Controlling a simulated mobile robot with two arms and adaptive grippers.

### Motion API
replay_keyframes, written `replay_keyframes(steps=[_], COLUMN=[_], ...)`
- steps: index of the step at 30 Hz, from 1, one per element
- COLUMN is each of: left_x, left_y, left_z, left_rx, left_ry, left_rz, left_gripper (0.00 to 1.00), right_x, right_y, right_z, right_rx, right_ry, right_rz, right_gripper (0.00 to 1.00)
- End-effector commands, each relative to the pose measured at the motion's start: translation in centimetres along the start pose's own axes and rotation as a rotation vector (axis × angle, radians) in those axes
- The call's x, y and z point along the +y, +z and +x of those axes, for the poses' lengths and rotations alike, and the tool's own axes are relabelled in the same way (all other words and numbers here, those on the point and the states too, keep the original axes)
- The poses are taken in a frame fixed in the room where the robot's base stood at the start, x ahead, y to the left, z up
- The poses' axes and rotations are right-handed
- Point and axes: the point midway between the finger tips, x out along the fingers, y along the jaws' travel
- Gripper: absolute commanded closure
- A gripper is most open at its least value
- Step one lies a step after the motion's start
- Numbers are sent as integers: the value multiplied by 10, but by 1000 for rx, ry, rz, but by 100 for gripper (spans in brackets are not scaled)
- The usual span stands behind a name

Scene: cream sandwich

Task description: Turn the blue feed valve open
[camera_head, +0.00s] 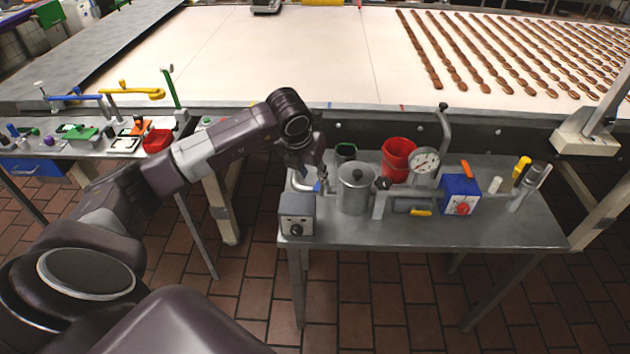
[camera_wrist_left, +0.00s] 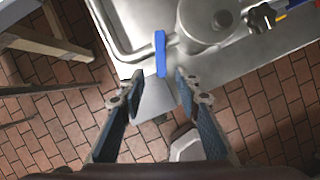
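The blue feed valve (camera_head: 317,187) is a small blue lever at the left end of the steel table, beside the lidded metal pot. In the left wrist view the blue lever (camera_wrist_left: 160,54) stands just ahead of my left fingertips, in line with the gap between them. My left gripper (camera_wrist_left: 159,82) is open, with one finger on each side of that line and nothing between the pads. In the head view my left gripper (camera_head: 318,172) hangs over the table by the valve, partly hidden by its own arm. My right gripper is out of view.
The metal pot (camera_head: 356,192) stands close to the right of the valve. A grey box with a black knob (camera_head: 297,222) sits in front of it. A red cup (camera_head: 398,158), a gauge (camera_head: 425,162) and a blue box (camera_head: 460,196) stand farther right. A conveyor (camera_head: 290,50) runs behind.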

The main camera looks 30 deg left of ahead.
Motion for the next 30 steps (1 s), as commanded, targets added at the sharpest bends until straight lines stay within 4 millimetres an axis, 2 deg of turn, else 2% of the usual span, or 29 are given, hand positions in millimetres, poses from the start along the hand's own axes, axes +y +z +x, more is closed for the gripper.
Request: replay_keyframes(steps=[3, 9, 20, 28, 30], left_x=[-1, -1, -1, -1, -1], left_y=[0, 0, 0, 0, 0], left_z=[19, 44, 51, 51, 51], left_rx=[4, 3, 1, 1, 1], left_ry=[-2, -3, -3, -2, -2], left_rz=[-2, 0, 3, 2, 2], left_gripper=[70, 70, 70, 98, 100], right_x=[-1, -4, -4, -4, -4], right_y=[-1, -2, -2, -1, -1], right_z=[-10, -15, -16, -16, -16], right_rx=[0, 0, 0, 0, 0], right_ry=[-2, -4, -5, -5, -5], right_rz=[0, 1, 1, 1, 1], right_gripper=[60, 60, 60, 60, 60])
